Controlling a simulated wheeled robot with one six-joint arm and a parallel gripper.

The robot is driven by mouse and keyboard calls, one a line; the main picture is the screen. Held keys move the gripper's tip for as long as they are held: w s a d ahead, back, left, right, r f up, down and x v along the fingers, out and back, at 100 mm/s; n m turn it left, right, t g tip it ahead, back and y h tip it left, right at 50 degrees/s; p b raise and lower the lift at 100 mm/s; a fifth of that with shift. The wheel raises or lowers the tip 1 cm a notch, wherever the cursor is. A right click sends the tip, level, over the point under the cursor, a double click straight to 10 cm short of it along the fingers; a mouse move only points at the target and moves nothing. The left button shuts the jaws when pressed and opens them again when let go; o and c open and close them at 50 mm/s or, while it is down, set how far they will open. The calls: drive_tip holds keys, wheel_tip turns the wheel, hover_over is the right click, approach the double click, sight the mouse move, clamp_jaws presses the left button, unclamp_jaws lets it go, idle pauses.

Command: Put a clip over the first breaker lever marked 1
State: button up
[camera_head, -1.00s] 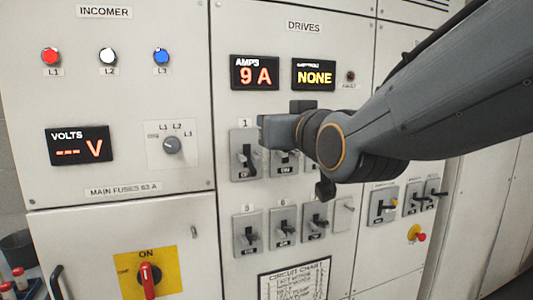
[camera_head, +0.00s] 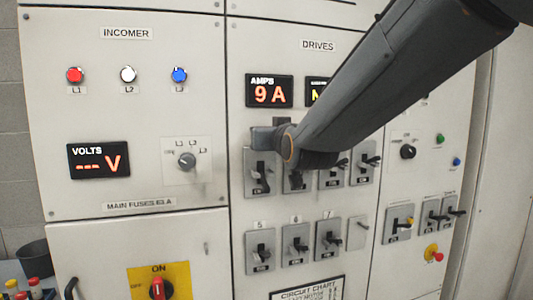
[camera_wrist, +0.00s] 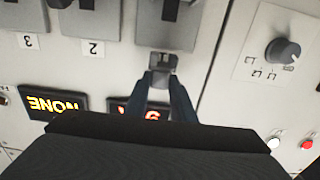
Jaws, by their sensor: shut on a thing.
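The first breaker (camera_head: 249,185) is a grey plate with a black lever (camera_head: 260,171), at the left of the upper breaker row. In the wrist view, which is upside down, its plate (camera_wrist: 150,30) and lever (camera_wrist: 170,10) are at the top, partly cut off. My gripper (camera_wrist: 163,78) is shut on a small dark clip (camera_wrist: 163,62). The clip overlaps the plate's label-side edge in that view, apart from the lever. I cannot tell its distance from the panel. In the head view my gripper (camera_head: 266,138) covers the 1 label just above the breaker.
Breakers with labels 2 (camera_wrist: 92,47) and 3 (camera_wrist: 28,40) stand beside it. A lower breaker row (camera_head: 296,245) is below. The AMPS display (camera_head: 269,91) is above. A selector knob (camera_head: 187,161) is to the left on the INCOMER panel.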

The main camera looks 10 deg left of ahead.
sight(261, 155)
wheel_tip(261, 155, down, 6)
drive_tip(key=p, duration=0.2)
drive_tip(key=shift+w+r+p, duration=0.1)
drive_tip(key=shift+w+p, duration=0.05)
drive_tip(key=shift+p, duration=0.2)
drive_tip(key=shift+w+a+f+p, duration=0.15)
drive_tip(key=shift+w+f+p, duration=0.05)
drive_tip(key=shift+f+p, duration=0.4)
drive_tip(key=shift+f, duration=0.15)
drive_tip(key=o, duration=1)
drive_tip(key=shift+r, duration=0.2)
drive_tip(key=b+v, duration=0.5)
drive_tip(key=v, duration=0.7)
drive_tip(key=shift+s+a+f, duration=0.1)
